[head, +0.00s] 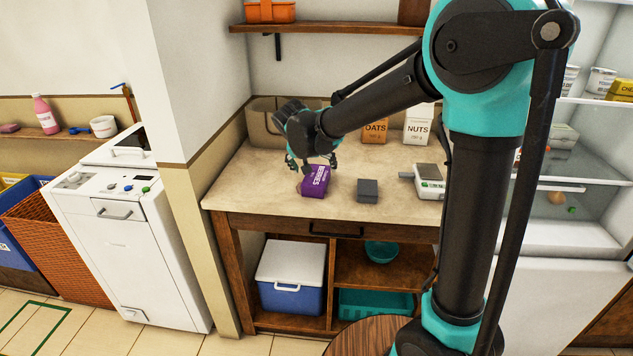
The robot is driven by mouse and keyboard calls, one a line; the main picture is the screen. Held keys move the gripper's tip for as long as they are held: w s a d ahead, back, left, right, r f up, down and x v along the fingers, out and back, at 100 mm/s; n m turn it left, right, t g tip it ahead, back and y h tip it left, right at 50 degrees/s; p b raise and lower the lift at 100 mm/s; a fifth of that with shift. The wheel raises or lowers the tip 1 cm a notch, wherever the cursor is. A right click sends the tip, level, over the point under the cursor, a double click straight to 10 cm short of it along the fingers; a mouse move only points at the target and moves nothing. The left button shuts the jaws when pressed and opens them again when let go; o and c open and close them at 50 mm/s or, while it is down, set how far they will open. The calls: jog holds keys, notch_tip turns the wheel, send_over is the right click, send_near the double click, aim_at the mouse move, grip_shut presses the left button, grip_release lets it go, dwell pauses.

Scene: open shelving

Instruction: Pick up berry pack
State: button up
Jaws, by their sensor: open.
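The berry pack (315,182) is a small purple box with white "BERRIES" lettering. It lies on the beige counter, left of the middle. My gripper (311,166) is open and points down, just above and behind the pack. Its fingers are close to the pack's far upper edge; I cannot tell whether they touch it. No object shows between the fingers.
A dark grey block (367,190) sits just right of the pack. A white scale (429,181) stands farther right. Behind are an oats box (375,131), a nuts box (418,127) and a brown bin (262,122). The counter's front left (240,190) is clear.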

aim_at(316, 175)
jog(key=shift+a+x, duration=0.15)
jog(key=shift+x, duration=1.3)
jog(key=shift+a+x, duration=0.15)
jog(key=shift+x, duration=1.3)
jog(key=c, duration=1.5)
jog(key=shift+c, duration=0.2)
